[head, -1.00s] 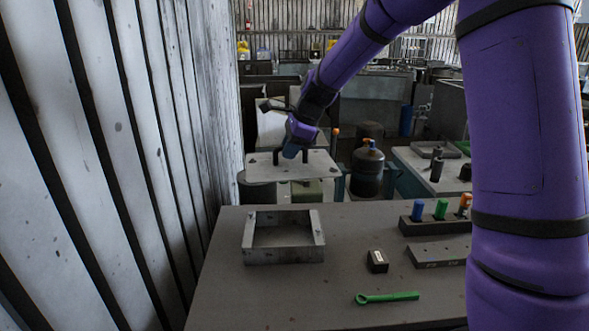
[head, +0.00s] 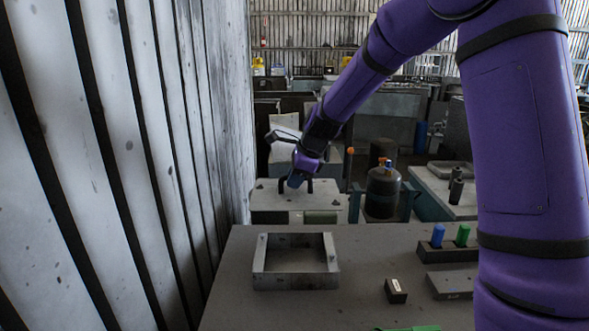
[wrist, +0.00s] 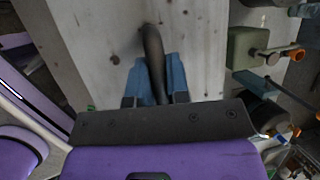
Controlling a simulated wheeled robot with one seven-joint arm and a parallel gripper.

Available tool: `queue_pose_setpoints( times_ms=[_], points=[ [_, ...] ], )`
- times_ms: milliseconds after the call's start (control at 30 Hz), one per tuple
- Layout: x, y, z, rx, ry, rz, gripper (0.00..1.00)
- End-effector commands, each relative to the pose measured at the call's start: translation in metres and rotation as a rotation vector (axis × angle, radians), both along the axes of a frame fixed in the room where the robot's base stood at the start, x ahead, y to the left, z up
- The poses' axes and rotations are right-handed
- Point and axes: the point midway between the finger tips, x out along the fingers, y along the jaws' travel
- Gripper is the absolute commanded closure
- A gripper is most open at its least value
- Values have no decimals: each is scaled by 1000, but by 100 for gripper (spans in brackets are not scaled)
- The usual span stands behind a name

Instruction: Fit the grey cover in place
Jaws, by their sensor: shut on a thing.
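The grey cover (head: 265,201) is a flat plate with a dark handle on top. My gripper (head: 296,182) is shut on this handle and holds the cover beyond the far edge of the table. In the wrist view the blue fingers (wrist: 153,80) close on the dark handle (wrist: 152,50), with the cover's pale, speckled top (wrist: 95,45) behind. The blower housing (head: 296,281) is an open, square grey metal frame on the table, nearer than the cover and apart from it. Small pegs stand on its rim. The cover's underside is hidden.
The grey table (head: 230,290) also bears a small dark block (head: 395,291), a rack (head: 447,252) with blue and green handled tools, and a green tool (head: 408,328) at the bottom edge. A slatted wall (head: 130,150) runs close on the left. A gas bottle (head: 382,193) stands behind.

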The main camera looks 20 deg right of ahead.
Motion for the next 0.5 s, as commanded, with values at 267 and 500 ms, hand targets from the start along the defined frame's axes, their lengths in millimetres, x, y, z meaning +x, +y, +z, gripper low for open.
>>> queue_pose_setpoints(
  times_ms=[267,500],
  points=[
    [-1,0,-29,1,2,-1,100],
    [-2,0,-54,1,1,-1,100]
  ],
)
